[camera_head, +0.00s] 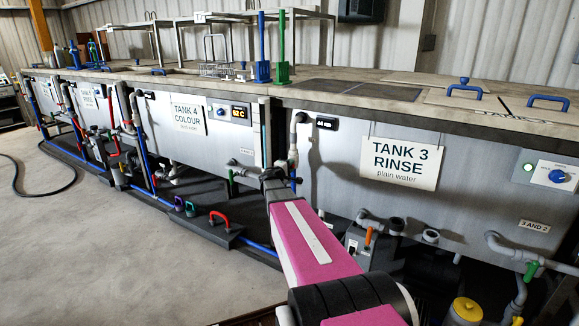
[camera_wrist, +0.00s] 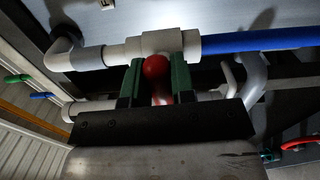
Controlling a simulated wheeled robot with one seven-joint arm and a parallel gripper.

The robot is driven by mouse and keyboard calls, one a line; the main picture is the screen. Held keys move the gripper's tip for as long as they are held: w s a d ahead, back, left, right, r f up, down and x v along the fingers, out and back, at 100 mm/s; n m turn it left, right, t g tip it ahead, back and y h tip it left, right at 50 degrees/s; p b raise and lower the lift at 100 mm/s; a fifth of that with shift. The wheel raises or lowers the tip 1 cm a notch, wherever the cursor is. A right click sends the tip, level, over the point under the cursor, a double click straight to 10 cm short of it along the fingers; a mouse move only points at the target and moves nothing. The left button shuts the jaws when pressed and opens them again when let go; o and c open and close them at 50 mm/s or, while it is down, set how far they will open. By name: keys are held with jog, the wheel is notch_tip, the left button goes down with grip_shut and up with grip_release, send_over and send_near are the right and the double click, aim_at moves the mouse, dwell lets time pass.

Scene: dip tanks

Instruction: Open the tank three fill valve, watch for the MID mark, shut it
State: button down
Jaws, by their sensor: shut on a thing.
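The tank three body carries a sign, "TANK 3 RINSE plain water" (camera_head: 400,163), on the right half of the head view. My gripper (camera_head: 270,176) is at the pipework by its left end; my wrist hides most of the valve there. In the wrist view my gripper (camera_wrist: 157,78) has its two green fingers closed on either side of a red round-ended valve handle (camera_wrist: 156,66). The handle sits in front of a pale pipe fitting (camera_wrist: 160,42), with a blue pipe (camera_wrist: 255,40) running right from it. No MID mark can be read in either view.
Tank four (camera_head: 190,125) stands left of tank three. A red handle (camera_head: 219,218) and a blue pipe run low along the tank fronts. Grey drain pipes (camera_head: 500,244) and a yellow-lidded container (camera_head: 467,309) are at the lower right. Open floor lies left.

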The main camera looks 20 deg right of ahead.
jog(key=shift+f+m, duration=0.15)
jog(key=shift+m, duration=0.25)
jog(key=c, duration=1)
grip_release()
jog(key=shift+o, duration=0.2)
jog(key=shift+a, duration=0.1)
jog(key=v, duration=1)
jog(key=shift+s+a, duration=0.25)
jog(key=shift+s, duration=0.05)
jog(key=shift+s, duration=0.1)
